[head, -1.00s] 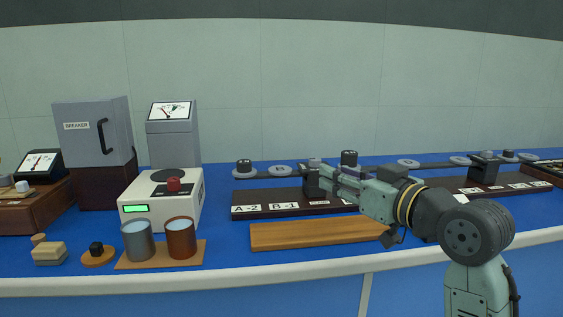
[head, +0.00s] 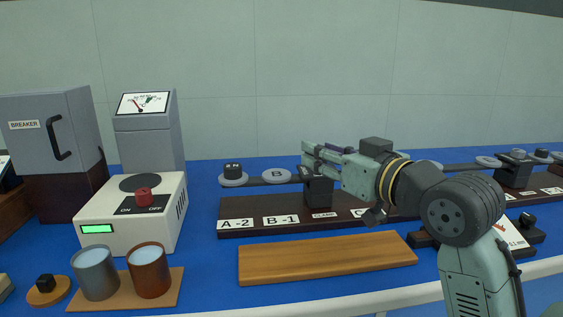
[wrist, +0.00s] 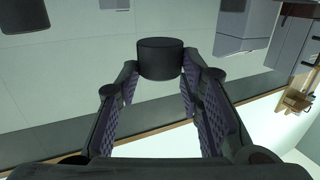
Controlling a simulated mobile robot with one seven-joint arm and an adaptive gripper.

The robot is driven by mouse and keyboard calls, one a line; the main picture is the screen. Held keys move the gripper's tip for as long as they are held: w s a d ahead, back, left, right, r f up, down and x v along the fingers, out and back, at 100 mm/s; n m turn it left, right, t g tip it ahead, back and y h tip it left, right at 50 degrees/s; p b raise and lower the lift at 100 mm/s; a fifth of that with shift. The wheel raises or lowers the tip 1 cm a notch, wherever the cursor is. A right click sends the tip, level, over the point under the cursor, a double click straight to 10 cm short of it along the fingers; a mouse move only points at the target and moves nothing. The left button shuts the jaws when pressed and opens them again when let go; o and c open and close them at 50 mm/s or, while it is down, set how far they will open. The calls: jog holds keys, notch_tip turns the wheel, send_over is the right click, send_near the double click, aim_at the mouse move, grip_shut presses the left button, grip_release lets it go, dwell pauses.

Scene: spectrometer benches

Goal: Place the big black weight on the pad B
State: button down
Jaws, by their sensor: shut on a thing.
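A black cylindrical weight (wrist: 160,58) sits between my fingertips in the wrist view, gripped at its sides. My gripper (head: 308,158) is shut on it. In the head view the gripper is raised beside the top of the dark clamp block (head: 319,190). The held weight cannot be made out there. Pad B (head: 276,176) is a round grey disc with a letter B, on a dark beam just left of the gripper.
The long base (head: 245,232) carries labels A-2 and B-1. A bare wooden board (head: 328,259) lies in front.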

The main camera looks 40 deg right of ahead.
jog(key=p, duration=0.1)
send_over(282, 178)
jog(key=shift+s+d+f, duration=0.1)
jog(key=shift+s+f, duration=0.05)
jog(key=shift+f, duration=0.2)
jog(key=shift+w+f, duration=0.1)
jog(key=shift+w, duration=0.1)
jog(key=shift+f, duration=1.7)
jog(key=shift+f, duration=0.1)
jog(key=shift+f, duration=0.1)
jog(key=c, duration=1.1)
grip_release()
